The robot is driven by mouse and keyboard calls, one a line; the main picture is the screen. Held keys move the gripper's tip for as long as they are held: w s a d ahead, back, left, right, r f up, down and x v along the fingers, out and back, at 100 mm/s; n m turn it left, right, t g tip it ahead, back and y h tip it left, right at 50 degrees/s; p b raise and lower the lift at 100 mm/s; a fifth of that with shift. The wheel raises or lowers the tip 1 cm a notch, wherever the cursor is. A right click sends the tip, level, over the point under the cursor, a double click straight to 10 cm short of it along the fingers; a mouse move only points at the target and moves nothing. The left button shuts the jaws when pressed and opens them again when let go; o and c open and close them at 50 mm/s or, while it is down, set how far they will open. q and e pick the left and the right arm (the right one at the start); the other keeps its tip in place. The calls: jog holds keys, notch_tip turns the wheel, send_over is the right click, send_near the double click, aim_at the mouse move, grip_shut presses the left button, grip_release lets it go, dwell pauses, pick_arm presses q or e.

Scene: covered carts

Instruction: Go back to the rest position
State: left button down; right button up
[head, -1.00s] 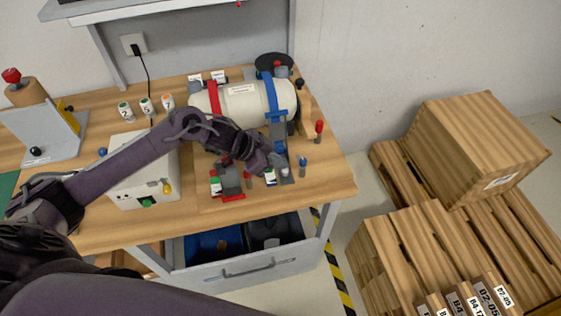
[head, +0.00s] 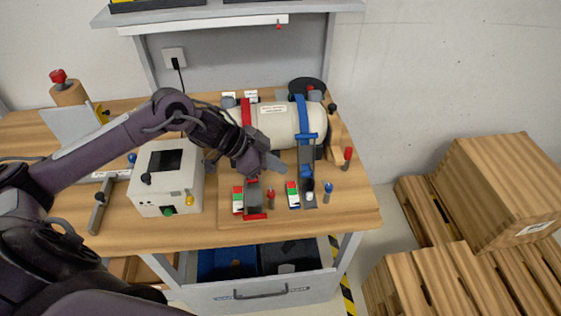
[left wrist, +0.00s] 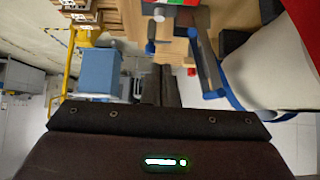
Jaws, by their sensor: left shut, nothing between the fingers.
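My left arm reaches in from the left over the wooden bench (head: 345,208). Its gripper (head: 276,166) is shut and empty, above the bench just in front of the white cylinder (head: 275,124) with red and blue straps. In the left wrist view the two fingers (left wrist: 160,85) lie together with nothing between them. The cylinder and blue strap also show large at the right of that view. My right gripper is not in view.
A white box with a dark screen (head: 160,195) stands below my left forearm. Small red, green and white blocks (head: 293,195) and pegs stand in front of the gripper. A shelf (head: 240,12) overhangs the back. Wooden crates (head: 500,190) stand right of the bench.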

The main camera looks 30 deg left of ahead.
pick_arm(q)
jog(key=d+f+n+t+y, duration=0.1)
jog(key=d+f+t, duration=0.25)
jog(key=d, duration=0.65)
jog(key=s+a+f+n+g+y, duration=0.2)
jog(key=s+a+n+g+y, duration=0.15)
jog(key=s, duration=0.55)
jog(key=s+a+f+n+g+y, duration=0.25)
jog(key=s+n, duration=0.25)
jog(key=s, duration=0.4)
notch_tip(320, 180, down, 32)
jog(key=s+b, duration=0.2)
jog(key=s+a+f+g+b, duration=0.1)
jog(key=s+a+f, duration=0.2)
jog(key=s+f, duration=1.5)
jog(key=shift+s+f+m+g+y, duration=0.3)
jog(key=shift+s+f+m+g, duration=0.05)
jog(key=shift+s, duration=0.1)
